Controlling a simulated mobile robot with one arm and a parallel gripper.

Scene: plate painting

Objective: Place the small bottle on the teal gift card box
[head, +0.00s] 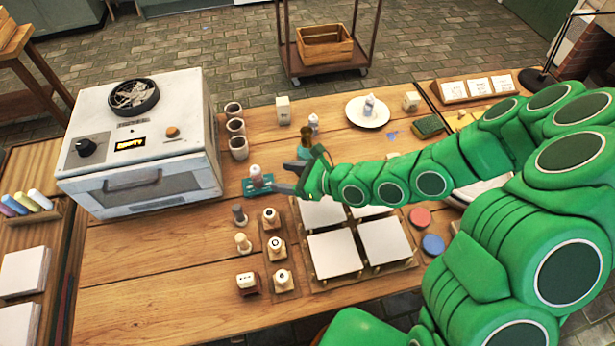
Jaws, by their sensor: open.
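A teal box (249,191), which looks like the gift card box, lies flat on the wooden table just right of the oven. A small bottle (256,176), pale with a reddish lower part, stands upright over it and appears to rest on it. My gripper (281,178) is open, its dark fingers pointing left. The fingertips are close to the right side of the bottle; I cannot tell whether they touch it. Part of the teal box is hidden behind the bottle.
A white oven (150,190) stands at left. Several cups (238,147) stand behind the box. A white plate (355,118) holds a small figure-like item (369,104). Stamps (270,218) and white tiles (333,254) lie in front. Bare table shows at front left.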

